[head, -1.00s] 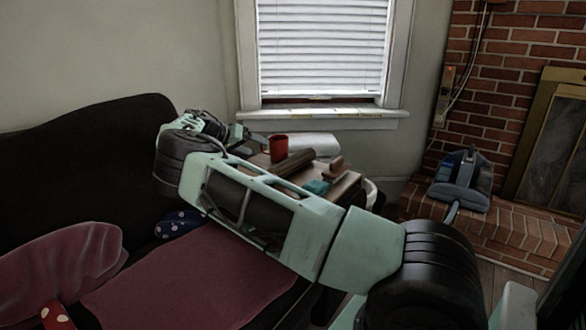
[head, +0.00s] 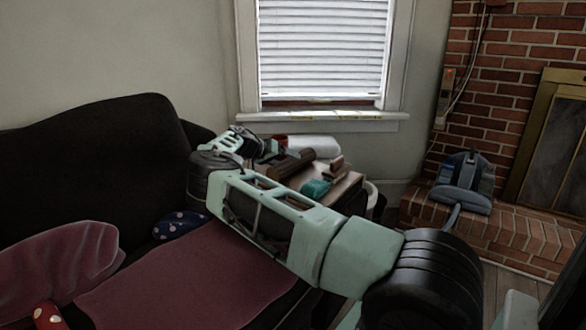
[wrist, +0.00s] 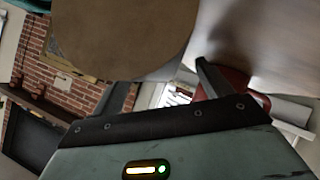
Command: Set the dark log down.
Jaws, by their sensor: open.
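The dark log (head: 291,164) lies on its side on the brown tabletop (head: 343,188) in the head view. In the wrist view a large round brown face (wrist: 125,38), which looks like the log's end, fills the upper middle. My gripper (head: 270,152) is at the log's far left end. In the wrist view my gripper (wrist: 167,84) has its two fingers apart, with the brown face just ahead of and partly across the gap. I cannot tell whether either finger touches the log.
A red mug (head: 281,139) stands close behind my gripper, mostly hidden; it shows beside one finger in the wrist view (wrist: 232,82). A teal object (head: 316,188) and small wood pieces (head: 336,164) lie nearby. A white roll (head: 314,143) is behind. The sofa (head: 90,150) is left.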

